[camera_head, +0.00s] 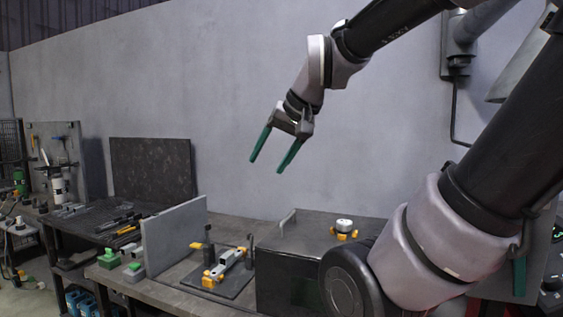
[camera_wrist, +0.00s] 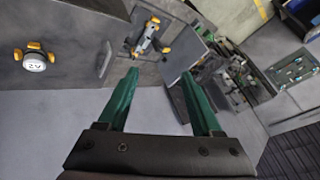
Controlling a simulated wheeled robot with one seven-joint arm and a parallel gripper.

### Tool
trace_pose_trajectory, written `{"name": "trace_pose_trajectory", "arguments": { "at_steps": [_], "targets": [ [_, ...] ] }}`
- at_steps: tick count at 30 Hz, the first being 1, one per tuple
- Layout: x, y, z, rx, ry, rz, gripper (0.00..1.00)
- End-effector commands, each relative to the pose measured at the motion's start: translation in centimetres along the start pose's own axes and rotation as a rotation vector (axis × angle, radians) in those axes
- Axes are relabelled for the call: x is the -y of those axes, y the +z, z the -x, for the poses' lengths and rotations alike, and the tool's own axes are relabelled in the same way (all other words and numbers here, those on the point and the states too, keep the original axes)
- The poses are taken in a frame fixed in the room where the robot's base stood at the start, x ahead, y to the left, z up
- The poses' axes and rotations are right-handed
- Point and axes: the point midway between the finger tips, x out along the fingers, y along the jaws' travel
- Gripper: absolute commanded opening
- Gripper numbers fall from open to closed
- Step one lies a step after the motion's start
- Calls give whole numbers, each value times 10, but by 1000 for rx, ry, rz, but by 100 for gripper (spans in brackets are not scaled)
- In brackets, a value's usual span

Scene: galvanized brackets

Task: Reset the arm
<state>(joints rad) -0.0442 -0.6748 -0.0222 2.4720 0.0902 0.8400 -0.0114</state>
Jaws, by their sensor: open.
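My gripper (camera_head: 270,160) is open and empty, with two green fingers. In the head view it hangs in the air in front of the grey wall, above the workbench, fingers pointing down and slightly left. The arm is bent, coming in from the upper right. In the wrist view the gripper (camera_wrist: 163,85) has its fingers apart with nothing between them touching either one. The bench lies well beyond the fingertips.
A dark box (camera_head: 300,262) on the bench carries a white round part with yellow supports (camera_head: 344,228). Left of it a grey-and-yellow fixture (camera_head: 226,266) sits on a dark plate. An upright grey panel (camera_head: 174,235) stands beside it. Tools (camera_head: 128,222) lie further left. Air around the gripper is clear.

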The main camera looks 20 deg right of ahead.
Motion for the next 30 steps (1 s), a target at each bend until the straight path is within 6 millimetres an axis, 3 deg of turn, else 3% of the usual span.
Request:
{"name": "trace_pose_trajectory", "arguments": {
  "at_steps": [6, 30],
  "targets": [
    [-20, 18, 15, -4, 66, 12, 66],
    [-20, 18, 15, -3, 66, 13, 66]
  ]
}}
